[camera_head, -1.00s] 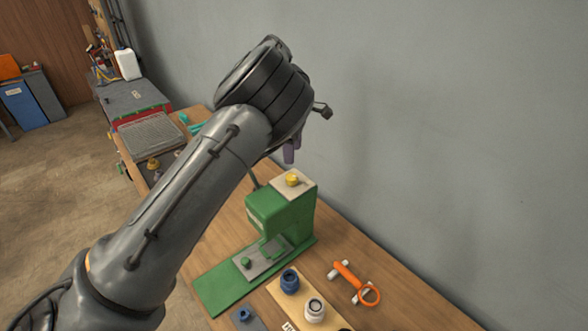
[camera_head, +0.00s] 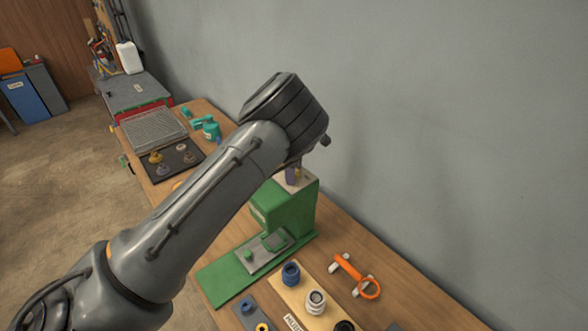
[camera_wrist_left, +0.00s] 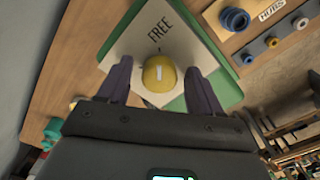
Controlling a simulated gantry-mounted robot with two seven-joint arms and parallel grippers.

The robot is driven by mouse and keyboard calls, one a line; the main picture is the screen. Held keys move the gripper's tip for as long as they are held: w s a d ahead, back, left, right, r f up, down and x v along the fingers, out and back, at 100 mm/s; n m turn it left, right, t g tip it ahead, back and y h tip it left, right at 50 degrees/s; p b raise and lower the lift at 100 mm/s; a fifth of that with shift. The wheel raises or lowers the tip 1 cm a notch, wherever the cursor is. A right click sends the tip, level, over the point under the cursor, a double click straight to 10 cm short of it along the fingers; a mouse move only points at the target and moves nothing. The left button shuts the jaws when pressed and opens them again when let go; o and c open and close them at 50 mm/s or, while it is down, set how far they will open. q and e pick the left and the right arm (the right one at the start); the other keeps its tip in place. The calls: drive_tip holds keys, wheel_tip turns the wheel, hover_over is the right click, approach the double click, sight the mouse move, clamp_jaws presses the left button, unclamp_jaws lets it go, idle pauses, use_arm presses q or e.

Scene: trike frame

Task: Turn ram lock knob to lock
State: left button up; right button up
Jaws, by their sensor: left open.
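The ram lock knob (camera_wrist_left: 158,73) is yellow with a white mark. In the left wrist view it sits on a pale plate (camera_wrist_left: 125,45) with the word FREE, on top of the green press. My left gripper (camera_wrist_left: 160,78) is open, with one purple finger on each side of the knob; I cannot tell whether they touch it. In the head view the left gripper (camera_head: 294,173) is over the top of the green press (camera_head: 290,212), and the knob is mostly hidden behind it. My right gripper is not in view.
A board with blue and white cups (camera_head: 291,274) stands in front of the press. An orange ring-handled tool (camera_head: 357,277) lies to its right. A dark tray with small knobs (camera_head: 172,160) and a teal tool (camera_head: 205,125) lie further back. The grey wall is close behind.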

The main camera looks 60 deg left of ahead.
use_arm(q)
drive_tip(key=c, duration=1.1)
drive_tip(key=shift+o, duration=0.2)
